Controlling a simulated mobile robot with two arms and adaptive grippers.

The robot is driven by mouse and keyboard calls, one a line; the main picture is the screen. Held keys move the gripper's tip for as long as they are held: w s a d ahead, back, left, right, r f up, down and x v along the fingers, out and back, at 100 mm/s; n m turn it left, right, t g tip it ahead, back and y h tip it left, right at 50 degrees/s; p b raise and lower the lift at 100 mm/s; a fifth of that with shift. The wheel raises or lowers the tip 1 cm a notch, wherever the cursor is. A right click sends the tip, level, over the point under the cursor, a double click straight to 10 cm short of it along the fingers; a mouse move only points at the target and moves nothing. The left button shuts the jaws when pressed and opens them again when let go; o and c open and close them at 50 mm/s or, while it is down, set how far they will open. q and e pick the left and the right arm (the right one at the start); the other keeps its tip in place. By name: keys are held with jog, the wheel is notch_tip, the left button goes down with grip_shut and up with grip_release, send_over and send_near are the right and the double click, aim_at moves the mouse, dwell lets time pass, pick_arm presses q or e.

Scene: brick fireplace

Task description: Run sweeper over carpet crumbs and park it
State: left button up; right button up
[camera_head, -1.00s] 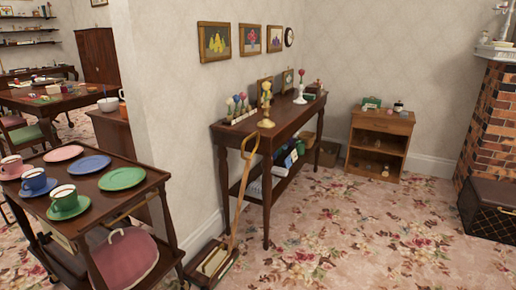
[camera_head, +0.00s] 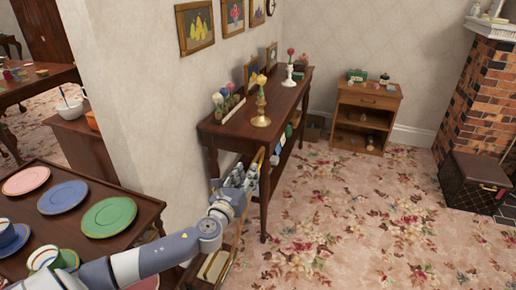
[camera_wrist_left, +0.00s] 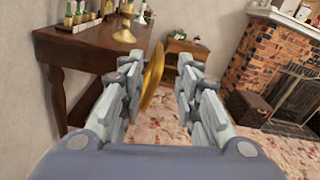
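The carpet sweeper (camera_head: 213,265) stands beside the dark side table, its wooden handle (camera_head: 259,158) rising next to the table's near end. My left gripper (camera_head: 246,176) is at the upper handle. In the left wrist view, the yellow-brown handle grip (camera_wrist_left: 153,76) shows between the spread fingers of my left gripper (camera_wrist_left: 158,80); they look apart, with no clear contact. My left arm hides much of the shaft. My right gripper is not in view. The floral carpet (camera_head: 340,220) is busy with pattern, so I cannot tell crumbs from it.
The side table (camera_head: 216,130) stands against the wall, with a brass candlestick (camera_head: 261,112) near its edge. A tea trolley (camera_head: 140,215) with plates and cups is close on the left. A small cabinet (camera_head: 366,97) and brown trunk (camera_head: 470,183) stand farther back. Open carpet lies right.

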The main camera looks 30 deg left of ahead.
aim_at(257, 155)
pick_arm(q)
jog(key=x, duration=1)
jog(key=shift+f, duration=0.1)
grip_shut()
